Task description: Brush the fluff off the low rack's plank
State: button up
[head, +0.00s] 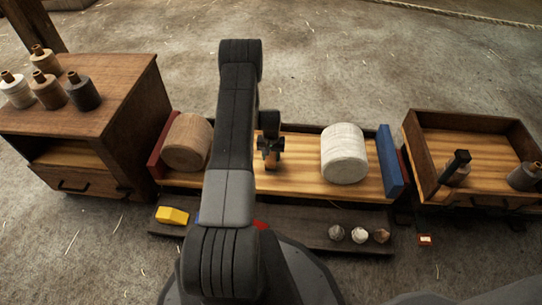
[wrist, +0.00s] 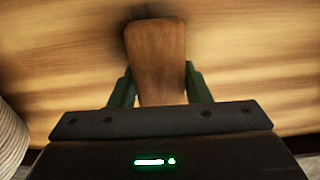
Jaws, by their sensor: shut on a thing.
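My gripper (head: 268,150) is over the middle of the low rack's plank (head: 298,170), a light striped wooden board between a red end and a blue end. It is shut on a brush with a brown wooden handle (wrist: 157,62). In the wrist view the handle stands between the green fingers, pointing away, with dark bristles at its far end close to the plank (wrist: 250,60). I cannot tell if the bristles touch it. I make out no clear fluff on the plank; the part behind my arm is hidden.
Small lumps (head: 360,236) and a yellow block (head: 172,215) lie on the dark lower ledge. A cabinet (head: 110,95) stands left, an open tray (head: 480,125) right.

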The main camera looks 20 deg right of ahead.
aim_at(270, 161)
jog(key=shift+f+b, duration=0.35)
jog(key=shift+f, duration=0.15)
jog(key=shift+r, duration=0.1)
jog(key=shift+s+a+r+p, duration=0.1)
jog(key=shift+s+a+p, duration=0.25)
jog(key=shift+s, duration=0.55)
jog(key=shift+s+a+p, duration=0.1)
jog(key=shift+s+a, duration=0.4)
jog(key=shift+s, duration=0.35)
jog(key=shift+s+a, duration=0.3)
jog(key=shift+s, duration=0.3)
jog(key=shift+s+a, duration=0.3)
jog(key=shift+s, duration=0.35)
jog(key=shift+s+a, duration=0.3)
jog(key=shift+s, duration=0.45)
